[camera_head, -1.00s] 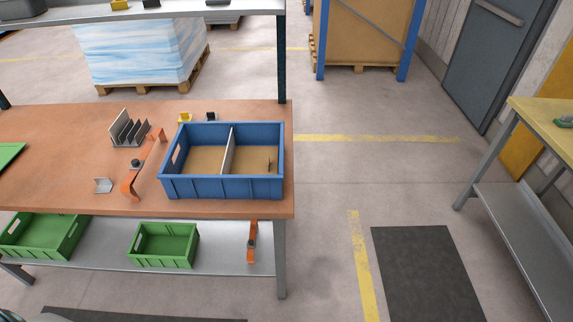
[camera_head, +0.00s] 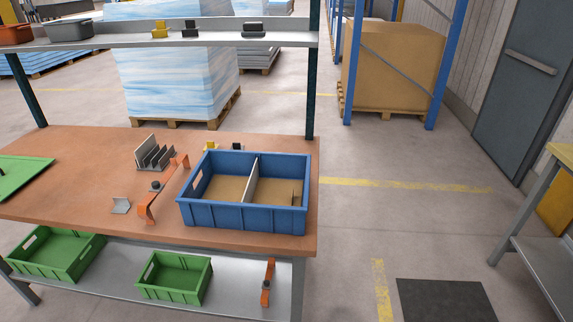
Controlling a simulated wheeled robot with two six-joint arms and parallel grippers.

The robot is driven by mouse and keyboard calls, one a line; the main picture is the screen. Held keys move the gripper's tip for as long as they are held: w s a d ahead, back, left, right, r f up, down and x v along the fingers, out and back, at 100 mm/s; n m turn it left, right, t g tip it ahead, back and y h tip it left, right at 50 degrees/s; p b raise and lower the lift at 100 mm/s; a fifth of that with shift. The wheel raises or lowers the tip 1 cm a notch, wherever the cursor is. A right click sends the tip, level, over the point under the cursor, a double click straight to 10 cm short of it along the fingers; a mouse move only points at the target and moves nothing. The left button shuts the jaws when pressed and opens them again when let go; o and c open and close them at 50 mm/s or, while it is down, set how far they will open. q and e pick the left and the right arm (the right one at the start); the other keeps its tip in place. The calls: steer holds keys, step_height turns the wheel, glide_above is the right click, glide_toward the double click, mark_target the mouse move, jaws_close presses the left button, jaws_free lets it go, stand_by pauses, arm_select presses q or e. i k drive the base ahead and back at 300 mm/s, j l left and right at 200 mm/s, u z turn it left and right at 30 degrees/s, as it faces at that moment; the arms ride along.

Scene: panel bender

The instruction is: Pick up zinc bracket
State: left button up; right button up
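A small grey L-shaped bracket (camera_head: 121,205), which looks like the zinc bracket, lies on the brown workbench top (camera_head: 85,180) near its front edge. It is left of an orange bent strip (camera_head: 147,207) and apart from it. A divided blue bin (camera_head: 243,217) stands on the right of the bench. A small dark upright piece shows in the bin's right compartment, too small to identify. Neither gripper shows in the head view.
A grey slotted rack (camera_head: 156,157) stands behind the bracket. A green tray (camera_head: 22,177) lies at the bench's left. Two green bins (camera_head: 55,254) (camera_head: 175,277) and an orange-and-black item (camera_head: 267,284) are on the lower shelf.

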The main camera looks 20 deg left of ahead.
mark_target(123, 205)
steer(key=u, duration=1.8)
